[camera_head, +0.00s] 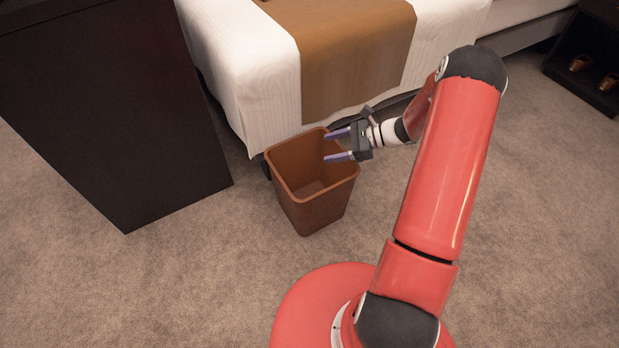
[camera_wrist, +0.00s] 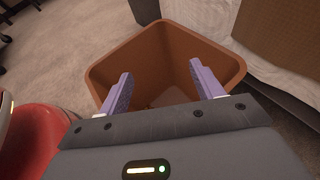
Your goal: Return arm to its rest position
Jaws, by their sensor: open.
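My gripper (camera_head: 338,145) is open and empty, with its two purple fingers spread apart. It is over the right part of the mouth of a brown waste bin (camera_head: 318,212), and my red arm reaches to it from the lower right. In the wrist view my gripper (camera_wrist: 165,88) shows both fingers over the bin's opening. The bin (camera_wrist: 160,38) stands upright on the carpet, and its visible inside holds nothing clear in the head view; part of the floor inside is hidden by the fingers in the wrist view.
A bed with a white cover (camera_head: 240,65) and a brown runner (camera_head: 345,60) stands just behind the bin. A dark cabinet (camera_head: 105,110) is at the left. A dark shelf (camera_head: 585,60) with brown items is at the far right. The carpet (camera_head: 545,200) at right is clear.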

